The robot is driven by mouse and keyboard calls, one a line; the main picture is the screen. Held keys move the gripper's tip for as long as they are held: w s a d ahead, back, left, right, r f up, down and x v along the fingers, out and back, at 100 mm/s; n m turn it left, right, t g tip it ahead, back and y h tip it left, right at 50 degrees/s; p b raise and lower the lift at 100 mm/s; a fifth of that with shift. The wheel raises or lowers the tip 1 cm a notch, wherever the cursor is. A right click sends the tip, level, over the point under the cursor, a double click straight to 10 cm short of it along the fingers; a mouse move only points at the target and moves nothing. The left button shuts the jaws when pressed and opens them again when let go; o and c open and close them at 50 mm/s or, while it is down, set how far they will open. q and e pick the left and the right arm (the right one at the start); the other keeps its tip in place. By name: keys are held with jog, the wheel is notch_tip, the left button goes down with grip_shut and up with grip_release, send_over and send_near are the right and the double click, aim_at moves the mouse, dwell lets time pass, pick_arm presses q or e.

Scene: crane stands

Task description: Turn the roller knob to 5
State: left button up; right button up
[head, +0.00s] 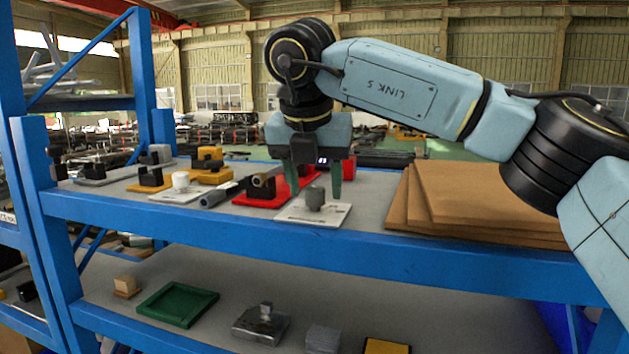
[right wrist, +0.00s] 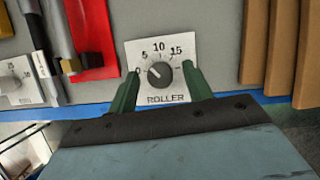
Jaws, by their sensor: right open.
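The roller knob (right wrist: 160,74) is a grey round knob on a white plate (right wrist: 170,97) marked ROLLER, with a scale reading 0, 5, 10 and 15. Its small light mark seems to point up and left, toward the low end of the scale; the exact value is too small to tell. In the head view the knob (head: 315,198) stands on its plate (head: 298,213) near the shelf's front edge. My right gripper (head: 315,188) points down with its green fingers open, one on each side of the knob. I cannot tell whether they touch it. My left gripper is not in view.
Brown boards (head: 475,200) lie stacked to the right on the blue shelf (head: 190,212). A red block assembly (head: 262,190) and another white-plated knob (head: 180,182) stand to the left. The lower shelf holds a green tray (head: 207,297).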

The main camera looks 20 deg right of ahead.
jog(key=v, duration=1.3)
jog(key=shift+r+p, duration=0.2)
jog(key=shift+p, duration=0.1)
